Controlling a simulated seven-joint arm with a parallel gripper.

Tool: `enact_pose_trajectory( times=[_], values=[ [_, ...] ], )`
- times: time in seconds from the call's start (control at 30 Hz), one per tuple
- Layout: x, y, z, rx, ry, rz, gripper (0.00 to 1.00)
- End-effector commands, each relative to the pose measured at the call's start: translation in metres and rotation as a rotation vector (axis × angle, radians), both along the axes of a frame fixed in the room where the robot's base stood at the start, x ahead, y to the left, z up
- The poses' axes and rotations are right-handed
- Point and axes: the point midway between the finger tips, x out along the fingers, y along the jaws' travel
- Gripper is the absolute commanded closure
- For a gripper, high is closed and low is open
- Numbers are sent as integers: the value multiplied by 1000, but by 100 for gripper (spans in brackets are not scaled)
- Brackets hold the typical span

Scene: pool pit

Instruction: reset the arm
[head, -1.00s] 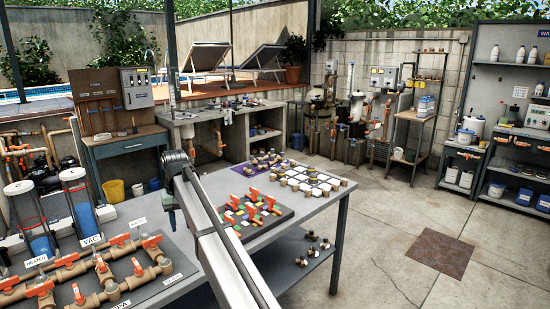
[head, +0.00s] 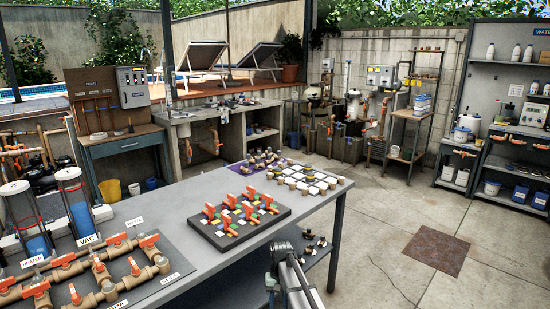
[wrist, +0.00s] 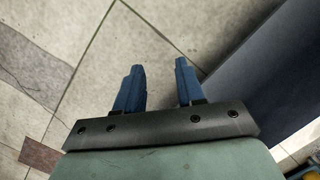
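My gripper (wrist: 158,88) shows in the wrist view with its two blue fingers apart and nothing between them. It points down over tiled floor (wrist: 120,40). In the head view my arm comes in from the bottom edge, just in front of the near side of the grey workbench (head: 160,210). My fingertips are hard to make out there.
The bench holds a board of orange-handled valves on coloured squares (head: 240,215), a tray of white squares with small fittings (head: 305,178), and brown piping with orange valves (head: 95,272). Several small fittings (head: 312,240) sit on the lower shelf. The floor to the right is open.

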Motion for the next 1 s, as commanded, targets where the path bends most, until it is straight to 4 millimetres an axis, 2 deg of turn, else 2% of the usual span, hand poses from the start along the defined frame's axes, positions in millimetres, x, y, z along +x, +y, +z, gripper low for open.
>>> enact_pose_trajectory(
  times=[0.03, 0.2, 0.5, 0.8, 1.0],
  values=[
    [-18, -10, -19, -6, 16, -5, 62],
    [-63, -35, -73, -21, 57, -18, 62],
    [-152, -76, -152, -42, 129, -37, 62],
    [-251, -111, -211, -59, 202, -53, 62],
    [-320, -130, -238, -68, 253, -62, 62]
  ],
)
